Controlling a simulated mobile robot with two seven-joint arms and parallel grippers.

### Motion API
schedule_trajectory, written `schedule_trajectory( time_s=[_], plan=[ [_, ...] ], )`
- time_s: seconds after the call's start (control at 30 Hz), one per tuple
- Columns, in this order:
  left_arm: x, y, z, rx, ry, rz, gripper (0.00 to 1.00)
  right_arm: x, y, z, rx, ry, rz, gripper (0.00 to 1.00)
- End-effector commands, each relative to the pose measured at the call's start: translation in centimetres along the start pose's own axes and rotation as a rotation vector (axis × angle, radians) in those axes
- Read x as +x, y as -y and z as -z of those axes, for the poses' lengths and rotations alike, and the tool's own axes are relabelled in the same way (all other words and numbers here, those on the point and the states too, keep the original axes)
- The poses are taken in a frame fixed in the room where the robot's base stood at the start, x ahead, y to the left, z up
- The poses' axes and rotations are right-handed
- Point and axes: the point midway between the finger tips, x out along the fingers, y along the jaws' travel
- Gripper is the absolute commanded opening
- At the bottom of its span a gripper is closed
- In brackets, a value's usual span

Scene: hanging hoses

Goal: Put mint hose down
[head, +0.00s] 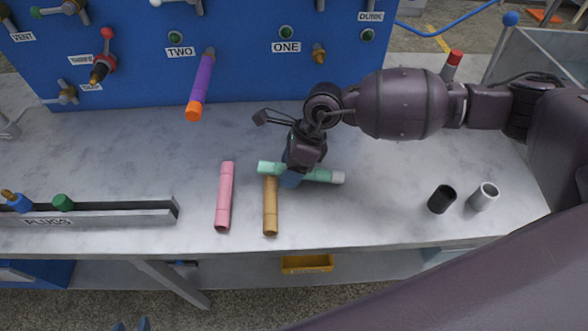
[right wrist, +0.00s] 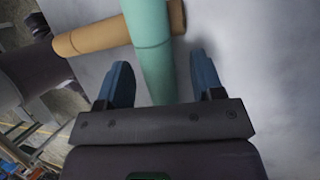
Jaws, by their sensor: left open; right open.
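The mint hose (head: 318,175), with a pale grey end, lies on the grey table, crossing the far end of a tan hose (head: 270,208). In the right wrist view, the mint hose (right wrist: 154,55) passes over the tan hose (right wrist: 95,36). My right gripper (head: 292,180) is above the mint hose and hides part of its middle. In the right wrist view, the gripper's blue fingers (right wrist: 162,80) are apart, one on each side of the mint hose with gaps. Only the blue fingertips of my left gripper (head: 131,325) show at the bottom edge, apart and empty.
A pink hose (head: 225,196) lies left of the tan one. A purple hose with an orange end (head: 201,84) hangs at TWO on the blue panel (head: 130,65). A plugs rack (head: 110,213) is at left.

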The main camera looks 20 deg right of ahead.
Motion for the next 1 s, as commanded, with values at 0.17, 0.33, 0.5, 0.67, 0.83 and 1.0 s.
schedule_trajectory(
  time_s=[0.17, 0.33, 0.5, 0.67, 0.83, 1.0],
  plan=[
    [0.08, -0.02, 0.10, 0.000, -0.002, -0.001, 0.43, 0.86, 0.02, 0.03, 0.001, -0.001, 0.001, 0.61],
    [0.09, -0.03, 0.27, 0.001, -0.005, -0.001, 0.43, 0.80, 0.01, 0.02, 0.000, -0.001, 0.001, 0.55],
    [0.09, -0.02, 0.28, 0.001, -0.005, -0.001, 0.43, 0.79, 0.01, 0.02, 0.000, -0.001, 0.001, 0.29],
    [0.09, -0.02, 0.29, 0.001, -0.006, -0.001, 0.43, 0.77, 0.02, 0.01, 0.000, 0.000, 0.001, 0.07],
    [0.09, -0.02, 0.30, 0.001, -0.006, -0.001, 0.43, 0.75, 0.02, 0.01, 0.000, 0.000, 0.001, 0.03],
    [0.03, 0.00, 0.51, 0.001, -0.009, 0.000, 0.43, 0.04, -0.11, -0.32, -0.001, 0.001, 0.003, 0.03]
  ],
)
